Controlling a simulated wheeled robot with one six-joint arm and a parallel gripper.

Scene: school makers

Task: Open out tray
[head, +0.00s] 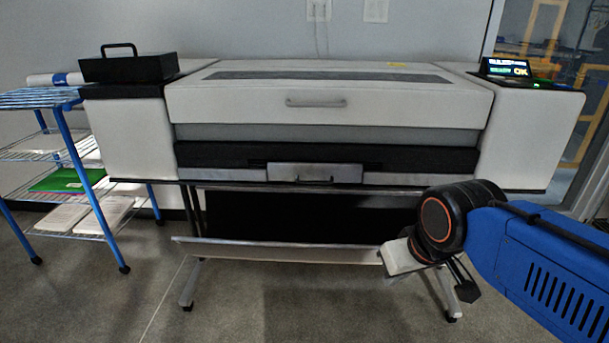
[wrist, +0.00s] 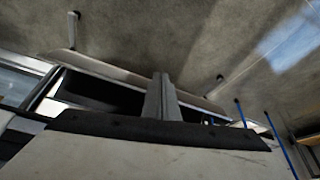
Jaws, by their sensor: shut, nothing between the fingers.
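A wide white and grey printer (head: 330,105) stands ahead in the head view. A pale long panel (head: 280,251) runs along its lower front below a dark opening, with a grey plate (head: 315,173) in the slot above. I cannot tell for certain which of these is the out tray. My gripper (head: 466,289) is shut and empty, low in front of the panel's right end. In the wrist view the gripper (wrist: 160,90) points toward the pale panel (wrist: 130,75), which crosses behind the fingers. I see no clear contact with it.
A blue wire cart (head: 70,170) with papers and a green sheet stands left of the printer. A black box (head: 128,66) sits on the printer's left top. The printer's feet rest on the floor (head: 240,300), which is clear in front.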

